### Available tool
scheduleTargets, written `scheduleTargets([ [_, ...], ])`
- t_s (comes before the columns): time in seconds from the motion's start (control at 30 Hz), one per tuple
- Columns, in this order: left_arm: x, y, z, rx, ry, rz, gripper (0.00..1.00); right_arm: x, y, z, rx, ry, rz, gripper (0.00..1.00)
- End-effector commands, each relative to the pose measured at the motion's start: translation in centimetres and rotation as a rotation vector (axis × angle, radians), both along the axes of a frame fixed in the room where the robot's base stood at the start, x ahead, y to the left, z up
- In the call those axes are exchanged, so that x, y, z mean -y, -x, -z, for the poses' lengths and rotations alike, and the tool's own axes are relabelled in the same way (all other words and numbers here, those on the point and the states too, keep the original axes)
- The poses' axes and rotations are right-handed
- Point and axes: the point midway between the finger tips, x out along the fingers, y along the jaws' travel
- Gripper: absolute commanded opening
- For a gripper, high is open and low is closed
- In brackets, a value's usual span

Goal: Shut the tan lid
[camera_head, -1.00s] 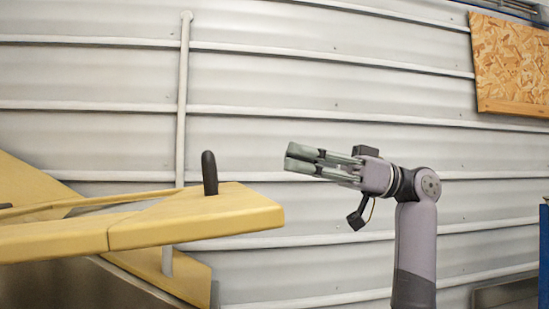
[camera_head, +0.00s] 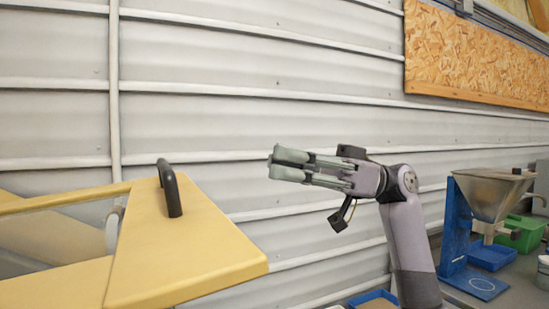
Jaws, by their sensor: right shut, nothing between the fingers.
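The tan lid (camera_head: 190,250) shows at the lower left as a flat yellow-tan panel with a black bar handle (camera_head: 170,190) standing on it. Its far left side runs out of the picture, so I cannot tell how it sits on what is under it. My right gripper (camera_head: 273,163) is shut and empty, pointing left. It is to the right of the handle and a little higher in the picture, apart from the lid. My left gripper is not in view.
At the right a metal hopper (camera_head: 490,195) stands on a blue stand (camera_head: 455,235). Near it are a green bin (camera_head: 525,236) and a blue tray (camera_head: 491,257) on a grey surface. A corrugated white wall (camera_head: 250,60) with a chipboard panel (camera_head: 475,55) is behind.

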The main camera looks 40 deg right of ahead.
Motion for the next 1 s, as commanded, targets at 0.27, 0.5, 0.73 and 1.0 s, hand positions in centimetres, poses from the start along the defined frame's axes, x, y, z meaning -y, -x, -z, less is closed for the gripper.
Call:
scheduleTargets([
  [0.27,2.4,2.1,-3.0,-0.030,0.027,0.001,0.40,-5.7,-1.4,-1.8,-0.002,0.003,-0.003,0.00],
  [0.5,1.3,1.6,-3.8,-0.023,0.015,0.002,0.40,-7.6,-2.1,-0.1,-0.005,0.000,0.000,0.00],
  [0.73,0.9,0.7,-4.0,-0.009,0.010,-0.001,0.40,-7.4,-2.0,1.7,-0.003,0.000,0.000,0.00],
  [1.0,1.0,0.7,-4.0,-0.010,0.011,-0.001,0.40,-7.3,-1.9,2.2,0.000,0.000,0.000,0.00],
])
